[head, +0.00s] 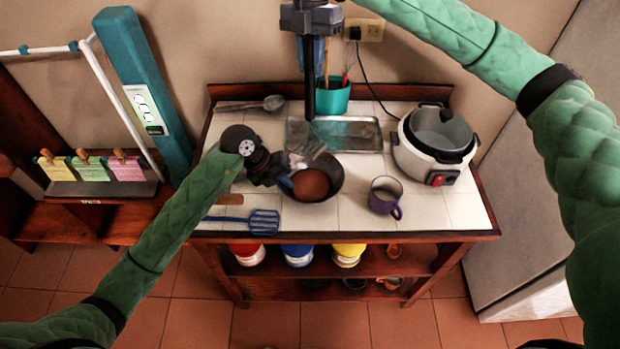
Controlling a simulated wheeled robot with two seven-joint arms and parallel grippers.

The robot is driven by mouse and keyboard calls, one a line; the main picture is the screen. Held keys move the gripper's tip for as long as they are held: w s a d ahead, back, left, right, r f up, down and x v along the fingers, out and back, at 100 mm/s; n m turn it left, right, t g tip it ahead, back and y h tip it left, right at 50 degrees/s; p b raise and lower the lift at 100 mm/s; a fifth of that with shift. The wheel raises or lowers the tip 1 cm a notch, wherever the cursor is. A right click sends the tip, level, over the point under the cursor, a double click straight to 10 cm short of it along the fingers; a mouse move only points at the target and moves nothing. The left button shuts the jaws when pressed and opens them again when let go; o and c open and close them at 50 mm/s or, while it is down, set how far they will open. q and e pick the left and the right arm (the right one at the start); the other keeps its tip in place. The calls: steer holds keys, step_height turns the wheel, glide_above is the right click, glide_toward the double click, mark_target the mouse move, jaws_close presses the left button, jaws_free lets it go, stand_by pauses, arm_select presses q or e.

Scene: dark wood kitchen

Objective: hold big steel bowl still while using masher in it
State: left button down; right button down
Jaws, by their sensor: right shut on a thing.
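The big steel bowl (327,172) stands on the white-tiled table, dark-walled with a reddish-brown inside. My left gripper (284,178) is at its left rim, seemingly touching it; its fingers are partly hidden, so I cannot tell whether they are closed on the rim. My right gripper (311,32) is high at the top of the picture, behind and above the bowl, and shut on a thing.
A purple mug (385,195) stands right of the bowl, and a white cooker (436,145) farther right. A metal tray (350,135) and teal pot (333,97) are behind. A blue slotted turner (262,221) lies at front left, a spoon (262,104) at back left.

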arm_select(q)
steer(key=c, duration=1.6)
jaws_free()
steer(key=v, duration=1.2)
